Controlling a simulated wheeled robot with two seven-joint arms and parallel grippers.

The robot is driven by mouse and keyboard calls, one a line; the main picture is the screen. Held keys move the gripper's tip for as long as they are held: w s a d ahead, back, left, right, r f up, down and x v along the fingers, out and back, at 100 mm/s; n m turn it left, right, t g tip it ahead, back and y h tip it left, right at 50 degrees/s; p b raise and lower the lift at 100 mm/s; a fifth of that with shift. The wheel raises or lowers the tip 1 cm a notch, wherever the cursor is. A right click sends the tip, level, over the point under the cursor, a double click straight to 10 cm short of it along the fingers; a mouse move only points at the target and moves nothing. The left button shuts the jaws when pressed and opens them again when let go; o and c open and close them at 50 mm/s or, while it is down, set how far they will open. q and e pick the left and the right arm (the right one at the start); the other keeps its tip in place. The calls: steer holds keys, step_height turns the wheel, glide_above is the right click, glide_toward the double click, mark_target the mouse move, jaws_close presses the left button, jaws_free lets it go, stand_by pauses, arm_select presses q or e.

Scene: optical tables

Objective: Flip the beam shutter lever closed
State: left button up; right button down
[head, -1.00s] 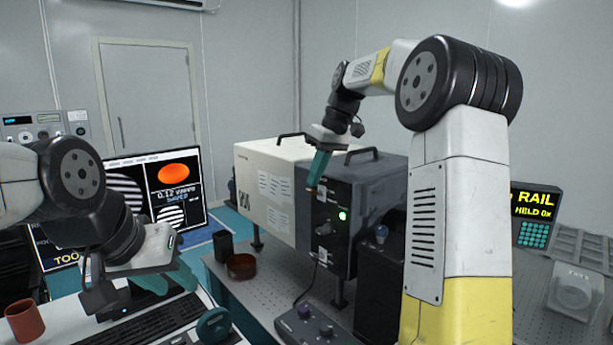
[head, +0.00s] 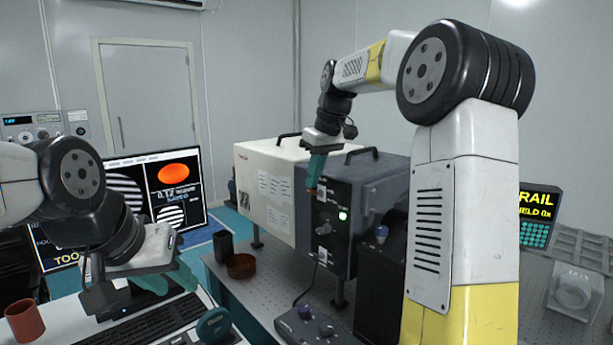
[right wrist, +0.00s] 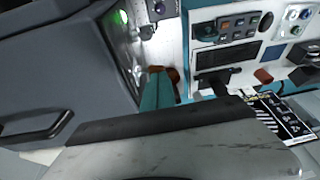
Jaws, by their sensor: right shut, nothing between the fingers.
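The shutter housing is a large box with a dark grey right section (head: 375,185), whose front panel carries small knobs or switches and a lit green light (head: 343,215). My right gripper (head: 312,188) points down at the upper left edge of this panel, its teal fingers shut and empty. A small orange-brown patch shows at its fingertips; I cannot tell whether this is the lever or part of the fingers. In the right wrist view the shut fingers (right wrist: 158,92) are beside the panel, the green light (right wrist: 121,17) at upper left. My left gripper (head: 178,286) is open and empty above the desk.
A brown dish (head: 241,267) and a black cup (head: 223,243) stand on the perforated table, left of the box. A control box (head: 318,327) lies in front. A keyboard (head: 150,325) and red mug (head: 25,321) are on the desk.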

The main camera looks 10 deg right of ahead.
mark_target(312, 192)
steer(key=t+h, duration=0.1)
steer(key=s+a+f+h, duration=0.1)
steer(key=shift+a+n+t+h, duration=0.3)
steer(key=shift+t, duration=0.1)
steer(key=shift+s+a+f+t+h, duration=0.1)
steer(key=shift+a+f+t+h, duration=0.05)
steer(key=shift+f+t+h, duration=0.4)
steer(key=shift+s+a+f+t+h, duration=0.15)
steer(key=shift+f+t+h, duration=0.15)
steer(key=shift+h, duration=0.35)
steer(key=shift+w+r, duration=0.1)
steer(key=shift+w+d+r, duration=0.2)
steer(key=shift+w+d, duration=0.15)
steer(key=shift+d, duration=0.25)
